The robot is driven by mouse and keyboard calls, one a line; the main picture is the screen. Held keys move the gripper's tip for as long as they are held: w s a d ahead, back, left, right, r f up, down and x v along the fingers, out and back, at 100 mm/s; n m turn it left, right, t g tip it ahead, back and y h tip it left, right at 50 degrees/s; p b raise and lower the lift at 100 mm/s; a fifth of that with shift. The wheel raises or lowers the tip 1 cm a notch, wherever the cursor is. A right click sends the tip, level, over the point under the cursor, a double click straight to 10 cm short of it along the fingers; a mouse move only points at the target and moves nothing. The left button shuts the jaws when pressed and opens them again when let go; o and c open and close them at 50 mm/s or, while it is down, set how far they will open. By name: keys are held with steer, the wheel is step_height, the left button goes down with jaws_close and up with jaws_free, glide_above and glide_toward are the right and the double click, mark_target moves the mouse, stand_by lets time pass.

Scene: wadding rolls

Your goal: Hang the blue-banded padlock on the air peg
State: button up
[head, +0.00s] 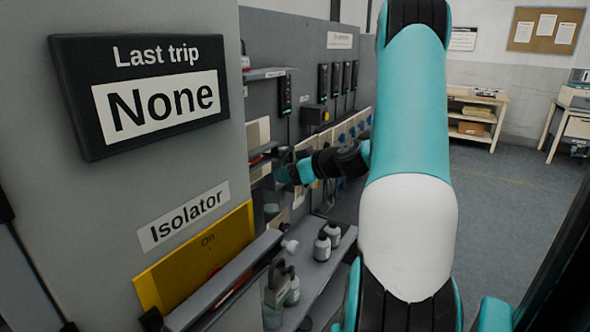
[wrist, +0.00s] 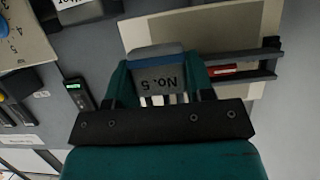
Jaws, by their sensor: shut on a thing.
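A grey padlock body (wrist: 168,80) marked "No. 5" with a blue band along its far edge sits between my fingers in the wrist view. My gripper (wrist: 160,76) is shut on it, one teal finger on each side. A shackle cannot be made out clearly. In the head view my gripper (head: 288,174) is at the end of the reaching arm, close to the grey panel wall; the padlock is too small to tell there. The padlock appears in front of a cream plate (wrist: 225,32) in the wrist view. I cannot tell which peg is the air peg.
A grey bracket (wrist: 245,57) with a red item (wrist: 224,70) is right of the padlock. A black handset with a green display (wrist: 78,92) is at left. In the head view, bottles (head: 322,245) stand on a low shelf (head: 318,273), and the isolator panel (head: 205,265) is nearer. Open floor (head: 515,195) lies right.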

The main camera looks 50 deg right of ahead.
steer(key=shift+r+b+x, duration=0.2)
steer(key=shift+b+x, duration=0.15)
steer(key=shift+x, duration=1.75)
steer(key=shift+a, duration=0.1)
steer(key=o, duration=1.1)
steer(key=shift+c, duration=0.2)
steer(key=shift+s+f, duration=0.1)
